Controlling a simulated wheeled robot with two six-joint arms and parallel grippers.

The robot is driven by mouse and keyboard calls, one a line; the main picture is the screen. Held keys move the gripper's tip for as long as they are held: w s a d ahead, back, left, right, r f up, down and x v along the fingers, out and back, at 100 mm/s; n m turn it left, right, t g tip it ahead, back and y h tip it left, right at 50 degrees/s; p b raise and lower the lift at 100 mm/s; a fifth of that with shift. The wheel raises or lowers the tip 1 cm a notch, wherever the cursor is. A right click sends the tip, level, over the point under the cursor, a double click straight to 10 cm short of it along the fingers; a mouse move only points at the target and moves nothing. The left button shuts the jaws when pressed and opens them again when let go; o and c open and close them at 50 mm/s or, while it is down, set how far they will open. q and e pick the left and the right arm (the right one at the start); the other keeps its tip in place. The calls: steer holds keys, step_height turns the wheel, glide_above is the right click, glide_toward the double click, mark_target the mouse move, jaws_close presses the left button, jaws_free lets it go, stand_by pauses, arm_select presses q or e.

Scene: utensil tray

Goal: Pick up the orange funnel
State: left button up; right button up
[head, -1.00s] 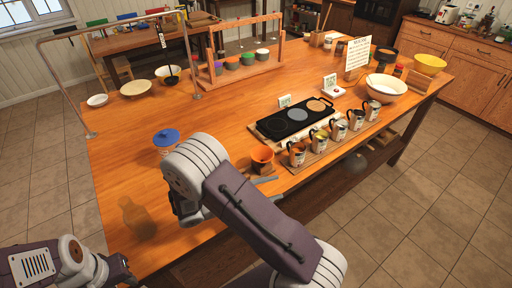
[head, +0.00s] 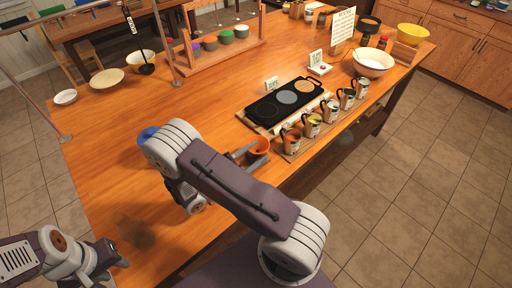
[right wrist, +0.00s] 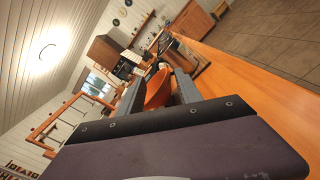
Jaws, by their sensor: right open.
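The orange funnel (head: 259,145) stands on the wooden table near its front edge, left of the row of cans. In the right wrist view the funnel (right wrist: 156,91) shows between the two grey fingers of my right gripper (right wrist: 158,95). The fingers are spread apart, with the funnel towards their tips; I cannot tell whether either finger touches it. In the head view my right gripper (head: 246,153) reaches the funnel from the left, and my arm hides part of it. My left gripper (head: 121,264) is low at the left by the table's edge, and its jaws are unclear.
Several cans (head: 312,125) stand in a row on a board right of the funnel. A black hot plate (head: 285,97) lies behind them. The left middle of the table (head: 110,120) is clear.

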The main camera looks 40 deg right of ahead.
mark_target(262, 151)
arm_select(q)
steer(key=shift+s+r, duration=0.2)
steer(key=shift+r, duration=0.25)
arm_select(e)
steer(key=d, duration=0.2)
steer(key=shift+d+r, duration=0.15)
steer(key=shift+d, duration=0.25)
arm_select(q)
steer(key=shift+w+d, duration=0.1)
steer(key=shift+w, duration=0.1)
arm_select(e)
steer(key=shift+w+d, duration=0.15)
steer(key=shift+d, duration=0.1)
arm_select(q)
steer(key=shift+s, duration=0.1)
arm_select(e)
steer(key=shift+a, duration=0.15)
jaws_close()
